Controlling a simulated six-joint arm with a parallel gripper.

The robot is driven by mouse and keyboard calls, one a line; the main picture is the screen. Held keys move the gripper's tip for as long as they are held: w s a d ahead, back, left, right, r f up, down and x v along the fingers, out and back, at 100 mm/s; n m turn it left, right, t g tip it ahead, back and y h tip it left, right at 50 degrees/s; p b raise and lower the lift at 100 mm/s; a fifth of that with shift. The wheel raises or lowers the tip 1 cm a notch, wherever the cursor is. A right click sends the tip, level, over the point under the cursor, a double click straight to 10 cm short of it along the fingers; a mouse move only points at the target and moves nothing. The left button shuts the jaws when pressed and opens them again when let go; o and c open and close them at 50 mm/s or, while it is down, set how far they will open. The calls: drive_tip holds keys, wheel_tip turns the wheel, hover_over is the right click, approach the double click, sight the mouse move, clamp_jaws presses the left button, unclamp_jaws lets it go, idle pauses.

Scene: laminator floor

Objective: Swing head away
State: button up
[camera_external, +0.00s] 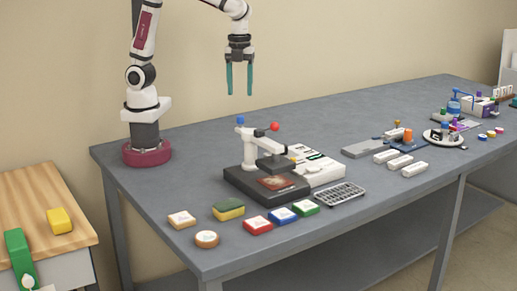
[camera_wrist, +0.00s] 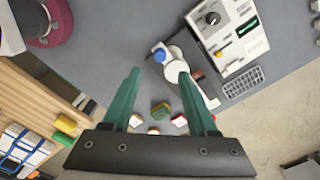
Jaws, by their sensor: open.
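The press stands near the left end of the grey table, with a dark base (camera_external: 247,186), a white post and a swing head (camera_external: 279,163) with a dark plate. The head sits above the base, over a reddish dark piece (camera_external: 277,183). A blue knob (camera_external: 240,121) tops the post and a red knob (camera_external: 275,126) is on the arm. My gripper (camera_external: 239,92) is open and empty, pointing down, high above and behind the press.
A white control box (camera_external: 318,168) stands right behind the press, beside a grey grid rack (camera_external: 340,194). Several coloured pads, such as a red one (camera_external: 258,226), lie along the front edge. A wooden side table (camera_external: 35,200) is at left. White blocks and tools lie farther right.

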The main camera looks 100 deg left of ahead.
wheel_tip(320, 180, down, 8)
drive_tip(key=shift+f, duration=0.1)
clamp_jaws()
idle(1.5)
